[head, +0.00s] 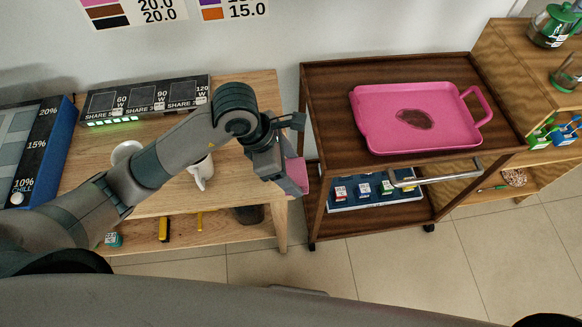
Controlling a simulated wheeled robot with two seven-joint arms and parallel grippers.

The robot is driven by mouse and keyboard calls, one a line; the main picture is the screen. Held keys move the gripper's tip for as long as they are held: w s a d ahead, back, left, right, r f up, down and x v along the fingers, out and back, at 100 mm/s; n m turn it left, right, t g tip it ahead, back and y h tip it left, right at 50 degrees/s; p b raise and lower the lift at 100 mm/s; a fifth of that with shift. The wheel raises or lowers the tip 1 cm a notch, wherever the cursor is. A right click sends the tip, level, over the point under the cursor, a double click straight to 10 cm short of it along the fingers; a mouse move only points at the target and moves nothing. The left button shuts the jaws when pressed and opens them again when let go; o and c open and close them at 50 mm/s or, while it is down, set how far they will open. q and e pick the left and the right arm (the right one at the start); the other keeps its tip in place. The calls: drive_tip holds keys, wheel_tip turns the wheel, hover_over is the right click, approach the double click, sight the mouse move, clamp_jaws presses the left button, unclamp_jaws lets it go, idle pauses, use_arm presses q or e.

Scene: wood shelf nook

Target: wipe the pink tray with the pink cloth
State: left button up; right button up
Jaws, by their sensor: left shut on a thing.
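The pink tray (378,135) lies on the top of a dark wooden cart at the right, with a brown stain (414,119) on its middle. It has a loop handle at its right end. My left gripper (292,178) is shut on the pink cloth (297,174), which shows partly beside the fingers. It is held near the right edge of the light wooden table, left of the cart and apart from the tray. The rest of the cloth is hidden by the gripper. My right gripper is not in view.
The cart (326,82) has a raised rim, a metal handle (436,172) and boxes on its lower shelf. A white mug (201,172) stands on the light table (262,95) behind my left arm. A wooden shelf with a green-lidded jar (552,26) stands at the right.

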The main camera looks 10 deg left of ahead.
use_arm(q)
drive_tip(key=shift+o, duration=0.5)
drive_tip(key=shift+a, duration=0.1)
drive_tip(key=m, duration=0.1)
drive_tip(key=a+m+g, duration=0.1)
drive_tip(key=m, duration=0.2)
drive_tip(key=shift+w+a+r+g, duration=0.1)
drive_tip(key=shift+w+a+g, duration=0.15)
drive_tip(key=shift+g, duration=0.05)
drive_tip(key=w+a+r+m+g+y+b, duration=0.1)
drive_tip(key=a+r+m+g+y, duration=0.1)
drive_tip(key=a+r+m, duration=0.2)
drive_tip(key=a+r+m+g+y+b, duration=0.1)
drive_tip(key=a+r+m, duration=0.3)
drive_tip(key=a+m, duration=0.5)
drive_tip(key=m+g+y, duration=0.1)
drive_tip(key=m, duration=0.2)
drive_tip(key=shift+w+a+r+m+b, duration=0.2)
drive_tip(key=shift+w+m+b, duration=0.1)
drive_tip(key=shift+w+m, duration=0.1)
drive_tip(key=shift+d, duration=0.15)
